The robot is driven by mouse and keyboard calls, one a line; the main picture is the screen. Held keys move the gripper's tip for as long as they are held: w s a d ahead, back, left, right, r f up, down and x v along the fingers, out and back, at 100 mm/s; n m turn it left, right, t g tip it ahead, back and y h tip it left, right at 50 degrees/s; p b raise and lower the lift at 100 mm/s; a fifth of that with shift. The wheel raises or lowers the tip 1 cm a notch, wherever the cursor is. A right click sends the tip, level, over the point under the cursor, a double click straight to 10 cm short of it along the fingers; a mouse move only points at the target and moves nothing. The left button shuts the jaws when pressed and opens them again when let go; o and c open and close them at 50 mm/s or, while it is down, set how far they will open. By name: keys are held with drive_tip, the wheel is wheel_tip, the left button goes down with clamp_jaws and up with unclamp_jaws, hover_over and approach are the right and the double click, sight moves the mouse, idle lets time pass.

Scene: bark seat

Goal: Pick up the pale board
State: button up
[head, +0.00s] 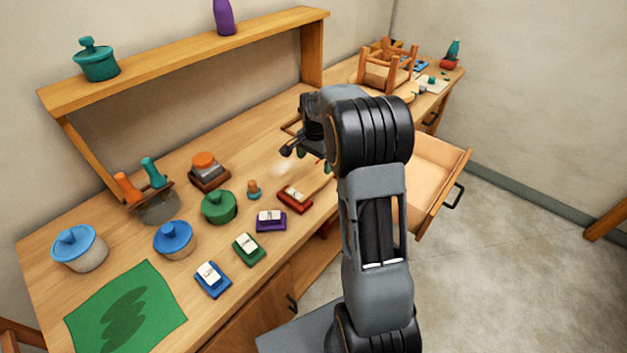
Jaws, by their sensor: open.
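A small pale board (436,86) lies flat on the far right end of the wooden bench, beside the upturned stool; a small teal piece seems to rest on it. A light wooden board (404,96), partly hidden, lies under the stool, so I cannot tell for certain which is the pale board. My gripper (291,151) is above the middle of the bench, well to the left of both boards. It is open, and I see nothing held in it. My arm hides part of the bench behind it.
The wooden stool (388,66) stands by the boards. An open drawer (437,165) juts out at the right. Lidded pots, including a green one (219,206), and several small colored blocks, including a purple one (271,225), fill the left half. A shelf (190,58) overhangs the back.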

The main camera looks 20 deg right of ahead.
sight(314, 178)
drive_tip(key=shift+a+f+p, duration=0.15)
drive_tip(key=shift+f+p, duration=0.4)
drive_tip(key=shift+f, duration=3.1)
drive_tip(key=shift+c, duration=0.5)
drive_tip(key=c, duration=0.9)
drive_tip(key=shift+c, duration=0.2)
drive_tip(key=shift+r, duration=0.15)
